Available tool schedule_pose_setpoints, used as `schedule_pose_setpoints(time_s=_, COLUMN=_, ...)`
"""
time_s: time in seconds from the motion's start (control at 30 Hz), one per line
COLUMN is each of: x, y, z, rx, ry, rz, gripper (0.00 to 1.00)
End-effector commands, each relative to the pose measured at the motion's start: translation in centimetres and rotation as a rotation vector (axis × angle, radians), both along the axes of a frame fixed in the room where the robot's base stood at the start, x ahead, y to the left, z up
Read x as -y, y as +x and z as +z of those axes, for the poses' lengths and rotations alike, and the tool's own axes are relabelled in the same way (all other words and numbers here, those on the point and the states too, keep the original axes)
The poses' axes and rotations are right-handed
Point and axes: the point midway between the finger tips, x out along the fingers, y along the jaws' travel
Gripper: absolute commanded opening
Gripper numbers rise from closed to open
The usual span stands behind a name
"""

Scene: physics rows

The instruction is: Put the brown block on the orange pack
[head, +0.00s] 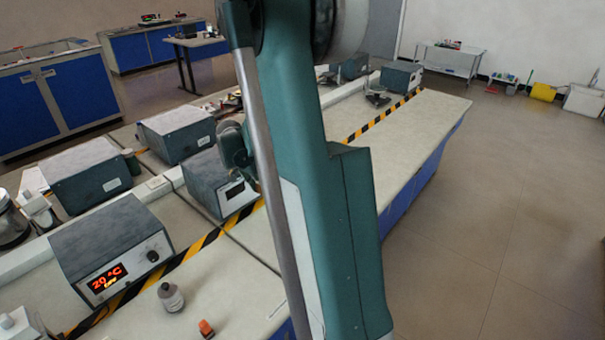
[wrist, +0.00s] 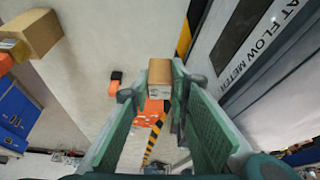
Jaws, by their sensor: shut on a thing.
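In the wrist view the brown block (wrist: 160,76) is between the fingertips of my gripper (wrist: 160,88), which is shut on it. An orange pack with pale markings (wrist: 146,122) shows between the fingers, beyond the block and partly hidden by the left finger. The block overlaps the pack's edge in the picture; I cannot tell the gap between them. In the head view my arm covers the middle, and the block and the pack cannot be made out.
A grey flow meter (wrist: 245,45) stands close on the right in the wrist view. A small orange and black item (wrist: 116,77) and a larger brown box (wrist: 32,33) lie to the left. A bottle (head: 170,297) and grey instruments (head: 110,245) stand on the bench.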

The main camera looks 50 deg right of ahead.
Motion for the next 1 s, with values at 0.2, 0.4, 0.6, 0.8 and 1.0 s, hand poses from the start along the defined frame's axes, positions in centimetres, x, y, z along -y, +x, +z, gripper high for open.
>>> schedule_pose_setpoints(time_s=0.2, x=0.0, y=-0.1, z=3.9, rx=0.0, ry=0.0, rz=0.0, gripper=0.07)
schedule_pose_setpoints(time_s=0.4, x=0.0, y=0.0, z=6.7, rx=0.0, ry=0.0, rz=0.0, gripper=0.07)
schedule_pose_setpoints(time_s=0.6, x=0.0, y=-0.1, z=9.0, rx=0.0, ry=0.0, rz=0.0, gripper=0.07)
schedule_pose_setpoints(time_s=0.8, x=1.5, y=0.3, z=9.8, rx=-0.001, ry=0.003, rz=0.011, gripper=0.07)
schedule_pose_setpoints(time_s=1.0, x=4.1, y=0.8, z=9.9, rx=-0.003, ry=0.007, rz=0.035, gripper=0.07)
